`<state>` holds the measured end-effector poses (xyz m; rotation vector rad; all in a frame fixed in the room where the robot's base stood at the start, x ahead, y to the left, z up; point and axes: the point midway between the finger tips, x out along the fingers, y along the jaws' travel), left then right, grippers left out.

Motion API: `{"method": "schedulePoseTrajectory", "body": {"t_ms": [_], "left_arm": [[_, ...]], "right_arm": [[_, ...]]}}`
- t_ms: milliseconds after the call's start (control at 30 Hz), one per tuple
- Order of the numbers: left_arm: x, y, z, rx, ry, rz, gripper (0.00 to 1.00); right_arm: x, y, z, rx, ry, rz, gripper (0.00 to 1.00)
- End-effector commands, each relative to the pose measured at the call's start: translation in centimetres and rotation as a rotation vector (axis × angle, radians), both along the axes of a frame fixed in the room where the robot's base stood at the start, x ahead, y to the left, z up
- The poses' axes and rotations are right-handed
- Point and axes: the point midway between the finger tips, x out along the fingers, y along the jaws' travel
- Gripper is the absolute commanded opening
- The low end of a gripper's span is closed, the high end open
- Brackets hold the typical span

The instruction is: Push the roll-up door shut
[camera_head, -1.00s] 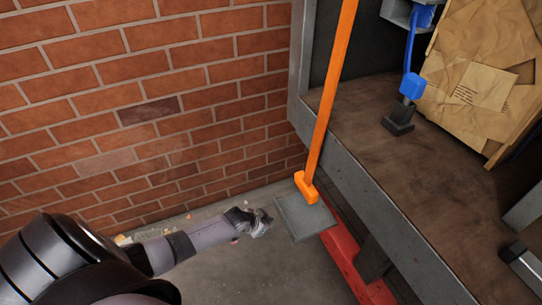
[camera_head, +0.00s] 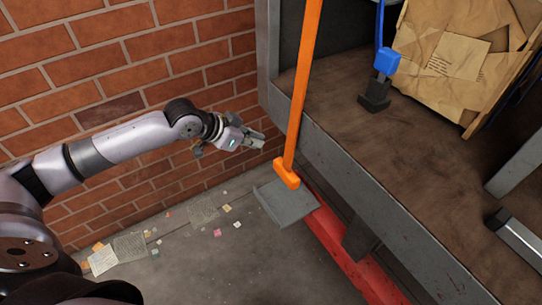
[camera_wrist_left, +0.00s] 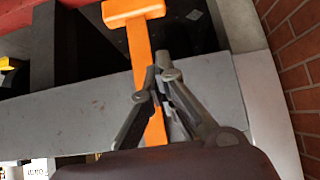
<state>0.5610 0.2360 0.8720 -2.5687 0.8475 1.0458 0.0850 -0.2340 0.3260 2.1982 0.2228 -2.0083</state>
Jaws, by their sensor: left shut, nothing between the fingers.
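An orange strap (camera_head: 305,90) hangs down in front of the truck's cargo opening and ends in a thick orange handle (camera_head: 286,173). The strap also crosses the left wrist view (camera_wrist_left: 140,45), with its handle (camera_wrist_left: 132,12) at the top. The door panel itself is not visible. My left gripper (camera_head: 262,142) is shut and empty, just left of the strap near the brick wall. In the left wrist view its closed fingers (camera_wrist_left: 158,76) overlap the strap in the picture; I cannot tell whether they touch it. My right gripper is not in view.
The grey cargo bed edge (camera_head: 375,190) runs diagonally, with a grey step plate (camera_head: 286,203) and a red beam (camera_head: 350,260) below. Cardboard boxes (camera_head: 450,60) and a blue strap buckle (camera_head: 386,62) are inside. A brick wall (camera_head: 100,60) stands left; paper scraps litter the floor.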

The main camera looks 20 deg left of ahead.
Motion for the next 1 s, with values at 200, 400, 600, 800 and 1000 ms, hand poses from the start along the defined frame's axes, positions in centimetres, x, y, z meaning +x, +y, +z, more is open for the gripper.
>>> {"method": "schedulePoseTrajectory", "body": {"t_ms": [200,400,600,800,1000], "left_arm": [[-0.5,-0.9,0.2,0.001,0.014,-0.025,0.00],[1.5,-2.5,-2.2,0.000,0.014,-0.024,0.00],[4.0,-4.4,-5.3,0.001,0.012,-0.024,0.00],[4.6,-4.8,-8.4,0.004,0.013,-0.023,0.00],[4.6,-4.8,-10.0,0.003,0.012,-0.023,0.00]], "right_arm": [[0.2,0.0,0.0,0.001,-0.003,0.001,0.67],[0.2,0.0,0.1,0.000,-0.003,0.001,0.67],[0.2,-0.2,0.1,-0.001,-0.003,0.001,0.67],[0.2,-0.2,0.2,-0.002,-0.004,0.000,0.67],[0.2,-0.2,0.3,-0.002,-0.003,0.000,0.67]]}}
